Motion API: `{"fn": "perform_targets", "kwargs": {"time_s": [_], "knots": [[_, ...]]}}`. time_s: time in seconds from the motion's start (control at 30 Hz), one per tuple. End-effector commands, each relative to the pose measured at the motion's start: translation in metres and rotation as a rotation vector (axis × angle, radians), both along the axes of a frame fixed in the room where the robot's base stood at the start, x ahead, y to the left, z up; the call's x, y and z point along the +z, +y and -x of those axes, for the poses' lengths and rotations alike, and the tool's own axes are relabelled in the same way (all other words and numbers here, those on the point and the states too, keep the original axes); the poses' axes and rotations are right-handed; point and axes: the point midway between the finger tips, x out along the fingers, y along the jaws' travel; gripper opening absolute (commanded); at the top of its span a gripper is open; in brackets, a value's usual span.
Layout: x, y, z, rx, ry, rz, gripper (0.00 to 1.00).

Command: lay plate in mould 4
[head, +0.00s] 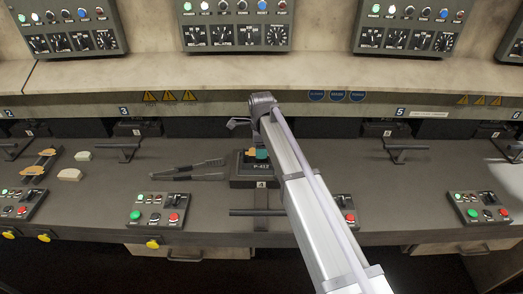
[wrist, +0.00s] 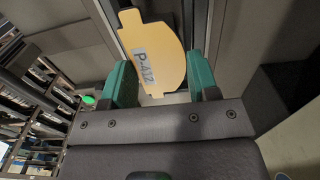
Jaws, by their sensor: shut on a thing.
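The plate (wrist: 165,35) is orange-yellow with a curved side and a label reading P-412. In the wrist view it sits between the green fingers of my gripper (wrist: 160,82), which is shut on it. In the head view my gripper (head: 261,154) is small, with a teal finger and a bit of the orange plate showing directly over mould 4 (head: 240,183). Mould 4 is a dark block with a "4" tag and a label like P-412 on top. My arm hides its right side. I cannot tell whether the plate touches the mould.
Long dark tongs (head: 185,171) lie left of the mould. A rack (head: 37,175) with orange plates and two pale blocks (head: 70,174) are at the far left. A handle bar (head: 256,212) runs in front of mould 4. Button boxes (head: 158,211) line the bench front.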

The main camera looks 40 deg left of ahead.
Motion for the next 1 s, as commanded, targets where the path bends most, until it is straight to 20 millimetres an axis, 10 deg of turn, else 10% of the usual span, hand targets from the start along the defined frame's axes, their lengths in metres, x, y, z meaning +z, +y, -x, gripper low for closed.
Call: {"fn": "perform_targets", "kwargs": {"time_s": [0.1,0.13,0.37,0.73,1.0], "knots": [[-0.005,0.0,0.0,0.0,0.0,0.0,0.26],[-0.003,0.0,0.0,0.0,0.0,0.0,0.57],[-0.003,0.0,0.0,0.0,0.0,0.0,0.79],[0.01,0.0,0.0,0.0,0.0,0.0,0.8],[0.075,0.0,0.0,0.0,0.0,0.0,0.8]]}}
